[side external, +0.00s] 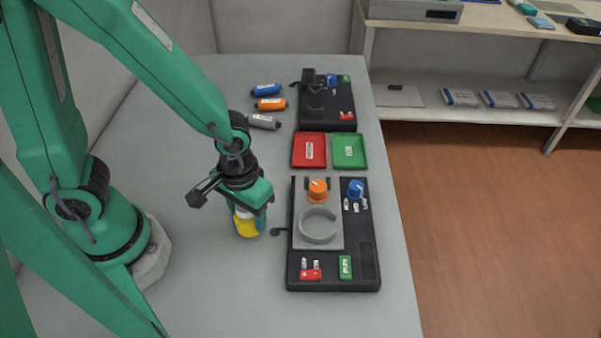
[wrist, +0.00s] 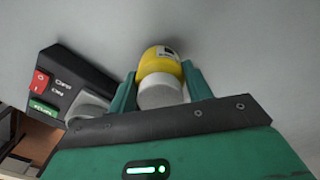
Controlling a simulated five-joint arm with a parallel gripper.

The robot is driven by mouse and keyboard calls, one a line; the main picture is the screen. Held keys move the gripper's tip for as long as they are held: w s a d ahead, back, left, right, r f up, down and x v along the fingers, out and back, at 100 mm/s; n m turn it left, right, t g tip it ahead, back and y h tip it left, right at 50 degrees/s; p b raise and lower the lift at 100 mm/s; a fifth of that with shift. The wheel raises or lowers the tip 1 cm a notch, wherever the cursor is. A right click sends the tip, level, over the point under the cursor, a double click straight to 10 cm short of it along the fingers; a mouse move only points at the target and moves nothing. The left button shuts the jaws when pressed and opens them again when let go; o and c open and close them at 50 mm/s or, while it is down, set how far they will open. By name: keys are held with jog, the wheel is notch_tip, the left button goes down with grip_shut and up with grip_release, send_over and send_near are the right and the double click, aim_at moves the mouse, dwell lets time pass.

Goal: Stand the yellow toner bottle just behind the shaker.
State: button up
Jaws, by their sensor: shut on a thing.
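The yellow toner bottle (side external: 248,227) has a white cap, which shows in the wrist view (wrist: 160,90) along with its yellow body (wrist: 161,62). My gripper (side external: 250,208) is shut on it, with the two green fingers (wrist: 160,75) on either side near the cap. The bottle looks about upright, at or just above the table; contact is unclear. The black machine with a grey ring, which looks like the shaker (side external: 362,262), stands to the right of the bottle, apart from it. Its corner with a red switch and green button shows in the wrist view (wrist: 70,75).
A small dark lever (side external: 278,232) sticks out from the machine toward the bottle. Red (side external: 298,162) and green (side external: 357,163) trays and another black machine (side external: 315,121) lie farther back. Blue (side external: 266,90), orange (side external: 271,104) and grey (side external: 263,122) bottles lie at the back left.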

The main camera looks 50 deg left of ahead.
jog(key=shift+f, duration=0.65)
jog(key=shift+f, duration=0.15)
jog(key=o, duration=1)
jog(key=shift+r, duration=6.15)
